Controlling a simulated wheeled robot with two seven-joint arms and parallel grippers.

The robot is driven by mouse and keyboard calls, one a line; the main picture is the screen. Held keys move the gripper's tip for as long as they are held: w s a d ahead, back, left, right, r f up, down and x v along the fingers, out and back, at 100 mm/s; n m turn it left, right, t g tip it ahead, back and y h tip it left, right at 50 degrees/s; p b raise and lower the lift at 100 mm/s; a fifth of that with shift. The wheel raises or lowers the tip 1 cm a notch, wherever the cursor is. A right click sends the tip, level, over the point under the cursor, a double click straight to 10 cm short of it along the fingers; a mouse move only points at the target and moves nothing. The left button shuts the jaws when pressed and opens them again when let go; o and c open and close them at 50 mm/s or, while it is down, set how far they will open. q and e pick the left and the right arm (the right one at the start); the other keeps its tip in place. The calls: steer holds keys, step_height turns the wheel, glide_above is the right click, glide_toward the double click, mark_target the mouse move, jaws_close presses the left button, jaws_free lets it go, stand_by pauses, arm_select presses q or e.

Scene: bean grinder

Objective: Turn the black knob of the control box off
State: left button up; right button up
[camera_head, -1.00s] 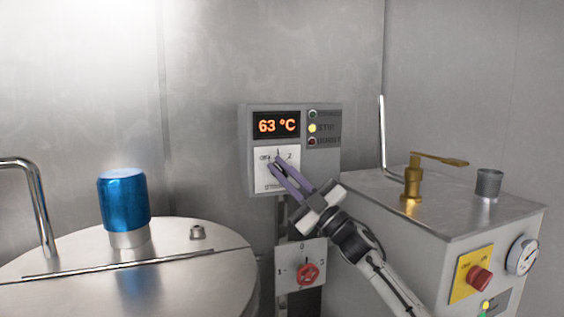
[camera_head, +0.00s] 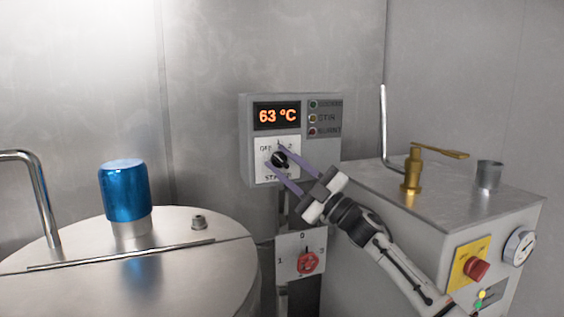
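The grey control box (camera_head: 323,160) is on the back wall, with a lit orange display (camera_head: 277,116) reading 63 °C. Which mark the knob points at is too small to tell. My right gripper (camera_head: 273,154) reaches in from the lower right. Its purple fingers are spread, one above right of the knob and one below left, with the knob showing between them. I cannot tell whether a finger touches it. My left gripper is not in view.
A red knob (camera_head: 308,262) on a lower white plate is just below my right gripper. A steel vessel with a blue cap (camera_head: 125,190) stands left. A grey machine with a brass valve (camera_head: 412,170) stands right.

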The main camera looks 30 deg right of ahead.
steer(key=b+v, duration=0.2)
steer(key=v, duration=0.5)
steer(key=shift+s, duration=0.2)
steer(key=shift+d+f, duration=0.1)
steer(key=shift+f, duration=0.1)
stand_by(0.4)
